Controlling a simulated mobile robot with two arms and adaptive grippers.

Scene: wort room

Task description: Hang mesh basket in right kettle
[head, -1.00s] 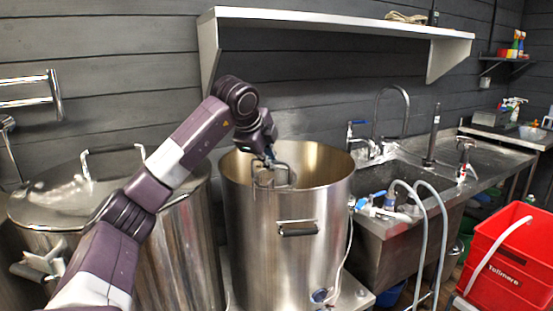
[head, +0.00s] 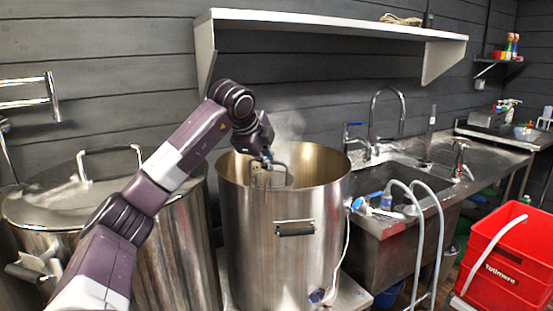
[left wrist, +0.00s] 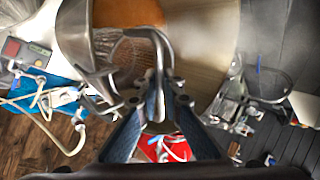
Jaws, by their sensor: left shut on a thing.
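The right kettle (head: 285,245) is a tall open steel pot in the middle of the head view. My left gripper (head: 268,160) is over its mouth, shut on the bent handle of the mesh basket (head: 272,179). The basket's upper part shows inside the kettle mouth; its lower part is hidden behind the kettle's front wall. In the left wrist view, my fingertips (left wrist: 163,95) close on the grey handle, with the mesh (left wrist: 120,48) beyond. Whether the basket touches the kettle rim cannot be told. My right gripper is not in view.
A lidded kettle (head: 190,255) stands close on the left. A steel sink (head: 375,250) with taps and hoses is on the right. A red crate (head: 505,265) stands at the far right. A white shelf (head: 330,22) runs along the wall above.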

